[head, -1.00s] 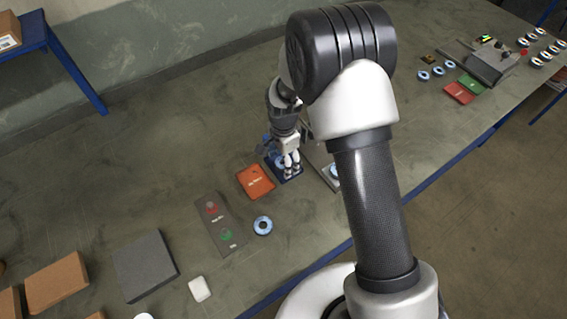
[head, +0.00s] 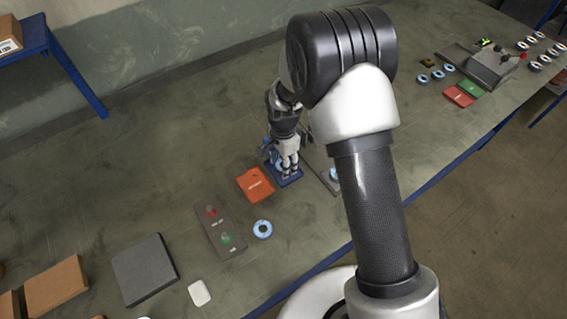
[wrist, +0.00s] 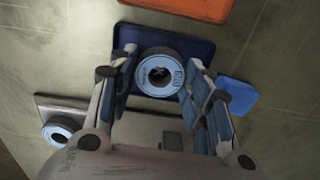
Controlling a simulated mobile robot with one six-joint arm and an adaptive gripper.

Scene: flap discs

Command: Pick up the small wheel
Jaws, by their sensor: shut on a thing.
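A small wheel, a dark disc with a pale blue printed ring and a centre hole, shows in the wrist view (wrist: 160,76). It is between my gripper's fingertips (wrist: 162,68), over a dark blue square pad (wrist: 195,44). I cannot tell whether it touches the pad. In the head view my gripper (head: 288,168) points down at the same blue pad (head: 290,181), and the fingers largely hide the wheel. My gripper is shut on the wheel.
An orange-red box (head: 256,184) lies just left of the pad. A similar blue disc (head: 262,229) lies alone in front, near a grey panel with red and green buttons (head: 220,226). Another disc (wrist: 61,130) sits on a grey plate beside my gripper.

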